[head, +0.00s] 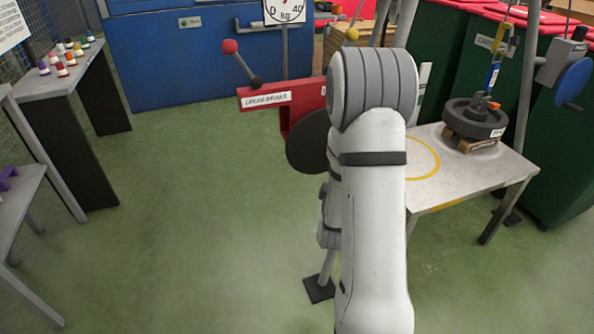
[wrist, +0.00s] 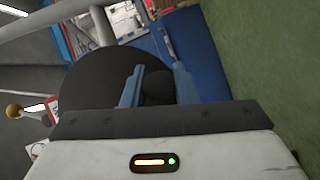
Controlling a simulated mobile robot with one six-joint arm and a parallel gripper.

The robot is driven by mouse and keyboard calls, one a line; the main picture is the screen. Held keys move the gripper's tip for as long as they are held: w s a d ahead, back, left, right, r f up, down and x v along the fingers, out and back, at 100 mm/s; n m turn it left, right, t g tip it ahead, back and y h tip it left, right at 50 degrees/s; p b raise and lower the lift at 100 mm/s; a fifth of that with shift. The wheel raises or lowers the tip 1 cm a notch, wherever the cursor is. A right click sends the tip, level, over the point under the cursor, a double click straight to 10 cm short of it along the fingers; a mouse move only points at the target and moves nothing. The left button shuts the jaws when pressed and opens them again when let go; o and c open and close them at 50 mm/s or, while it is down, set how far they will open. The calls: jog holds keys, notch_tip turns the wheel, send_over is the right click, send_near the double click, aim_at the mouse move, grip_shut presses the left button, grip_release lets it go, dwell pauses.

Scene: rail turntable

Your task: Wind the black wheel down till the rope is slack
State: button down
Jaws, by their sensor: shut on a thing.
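The black wheel (head: 307,143) is at the side of a red bracket, partly hidden behind my arm in the head view. It fills the left middle of the wrist view (wrist: 92,82) as a dark disc. My gripper (wrist: 158,88) is shut on the wheel's dark handle (wrist: 157,86), which sits between its two blue-grey fingers. My arm hides the gripper in the head view. A grey weight (head: 474,118) sits on a wooden block on the table (head: 480,175), with an orange hook and blue strap (head: 492,76) above it. I cannot tell whether the rope is taut.
The red bracket (head: 264,98), labelled drum brake, carries a lever with a red ball (head: 230,47). A blue wheel (head: 573,82) is on a post at right. A kg dial (head: 284,10) stands at the back. Green floor is free at left, beside benches.

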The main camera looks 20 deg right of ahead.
jog(key=shift+w+d+r+n+t+b, duration=0.1)
jog(key=shift+d+r+n+t+b, duration=0.25)
jog(key=shift+d+n+b, duration=0.35)
jog(key=shift+d+r+n+t+h+b, duration=0.4)
jog(key=shift+n+b, duration=0.2)
jog(key=shift+b, duration=0.65)
jog(key=shift+d+n+b, duration=0.2)
jog(key=shift+n+b, duration=0.1)
jog(key=shift+b, duration=0.15)
jog(key=shift+d+r+n+t+b, duration=0.55)
jog(key=shift+n+b, duration=0.25)
jog(key=shift+b, duration=0.3)
jog(key=shift+d+r+n+t+b, duration=0.15)
jog(key=shift+r+n+t+b, duration=0.15)
jog(key=shift+n+b, duration=0.3)
jog(key=shift+d+r+n+t+b, duration=0.35)
jog(key=shift+n+b, duration=0.35)
jog(key=shift+b, duration=0.3)
jog(key=shift+d+r+n+t+b, duration=0.15)
jog(key=shift+r+n+t+b, duration=0.15)
jog(key=shift+n+b, duration=0.35)
